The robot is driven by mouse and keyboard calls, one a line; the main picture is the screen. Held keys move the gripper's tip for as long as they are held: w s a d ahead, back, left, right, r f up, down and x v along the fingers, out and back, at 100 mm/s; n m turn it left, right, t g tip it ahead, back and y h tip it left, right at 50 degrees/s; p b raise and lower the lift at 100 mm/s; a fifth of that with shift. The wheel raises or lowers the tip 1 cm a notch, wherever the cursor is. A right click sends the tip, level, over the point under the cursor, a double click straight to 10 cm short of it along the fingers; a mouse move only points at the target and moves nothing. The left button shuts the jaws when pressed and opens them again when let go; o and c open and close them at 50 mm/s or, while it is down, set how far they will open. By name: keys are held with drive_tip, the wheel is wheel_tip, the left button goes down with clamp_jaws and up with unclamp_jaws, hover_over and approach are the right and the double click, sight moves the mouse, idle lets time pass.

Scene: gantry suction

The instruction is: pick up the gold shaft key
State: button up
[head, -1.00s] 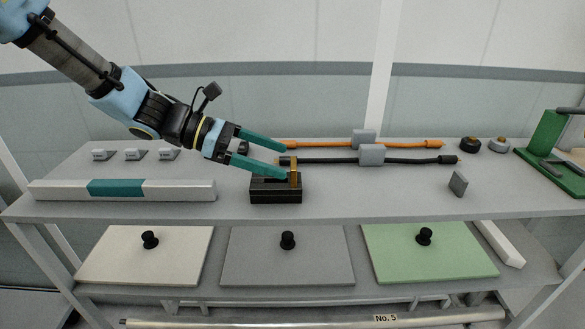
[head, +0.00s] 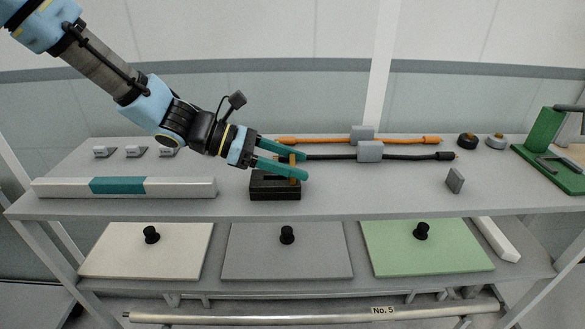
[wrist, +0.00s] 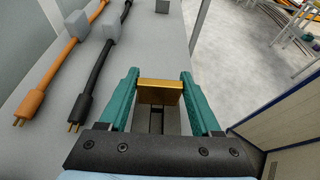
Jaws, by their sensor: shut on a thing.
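The gold shaft key (wrist: 160,91) is a small gold block, seen in the wrist view between the two teal fingers. My gripper (wrist: 161,92) is shut on it, one finger against each side. In the head view the gold key (head: 292,158) shows as a narrow upright strip between the fingers of my gripper (head: 291,167), above the black slotted block (head: 275,188). The near finger hides part of the key. I cannot tell whether its lower end is still in the block's slot.
A silver and teal bar (head: 125,187) lies left of the block. An orange cable (head: 330,140) and a black cable (head: 335,157) in grey clips lie behind. A grey plate (head: 454,180) stands to the right. A green stand (head: 553,150) is at far right.

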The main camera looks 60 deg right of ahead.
clamp_jaws()
